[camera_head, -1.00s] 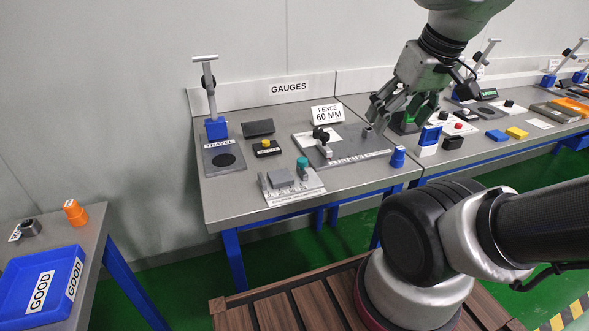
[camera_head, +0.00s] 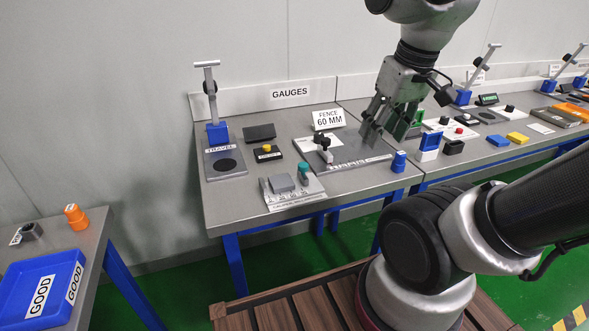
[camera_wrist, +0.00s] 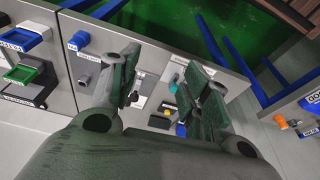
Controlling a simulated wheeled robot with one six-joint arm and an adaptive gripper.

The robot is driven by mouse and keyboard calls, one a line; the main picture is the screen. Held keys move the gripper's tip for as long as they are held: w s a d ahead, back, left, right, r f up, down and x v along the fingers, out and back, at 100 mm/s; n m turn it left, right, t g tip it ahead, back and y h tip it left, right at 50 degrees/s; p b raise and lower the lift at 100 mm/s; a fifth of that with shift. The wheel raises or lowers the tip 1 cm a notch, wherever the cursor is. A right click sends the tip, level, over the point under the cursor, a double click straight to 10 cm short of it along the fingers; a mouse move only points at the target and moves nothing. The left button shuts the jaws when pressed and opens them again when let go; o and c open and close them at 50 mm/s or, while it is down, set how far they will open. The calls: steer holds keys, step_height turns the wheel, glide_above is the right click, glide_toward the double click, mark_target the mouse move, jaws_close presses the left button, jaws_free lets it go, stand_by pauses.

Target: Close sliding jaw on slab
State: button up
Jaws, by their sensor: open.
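A gauge plate (camera_head: 296,197) lies at the front left of the bench, with a grey slab (camera_head: 281,183) on it. A teal knob (camera_head: 303,168), apparently on the sliding jaw, stands beside the slab's right side. The knob also shows between the fingers in the wrist view (camera_wrist: 174,82). There the slab cannot be made out, and the right-hand fingers cover part of the plate area. Whether the jaw touches the slab cannot be told. My gripper (camera_head: 384,126) is open and empty, right of the gauge plate, over the right end of the fence plate.
The fence plate (camera_head: 350,158) carries a black-knobbed clamp (camera_head: 324,150). A blue piece (camera_head: 399,161) stands near the front edge. A lever press (camera_head: 216,132) stands at the back left. A blue GOOD bin (camera_head: 20,290) sits on the left table.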

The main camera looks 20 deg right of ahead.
steer(key=w+a+f+g, duration=0.2)
steer(key=w+a+f, duration=0.2)
steer(key=w, duration=0.2)
steer(key=w+a+f+g, duration=0.2)
steer(key=w+a+f, duration=0.2)
steer(key=w, duration=0.3)
steer(key=m+t, duration=0.1)
steer(key=m, duration=0.2)
glide_above(303, 165)
steer(key=shift+d+f, duration=0.1)
steer(key=shift+f, duration=0.15)
steer(key=shift+r, duration=0.15)
steer(key=shift+w+f+m, duration=0.1)
steer(key=shift+f+m, duration=0.1)
steer(key=shift+m, duration=0.2)
step_height(303, 165, down, 7)
steer(key=shift+f, duration=0.2)
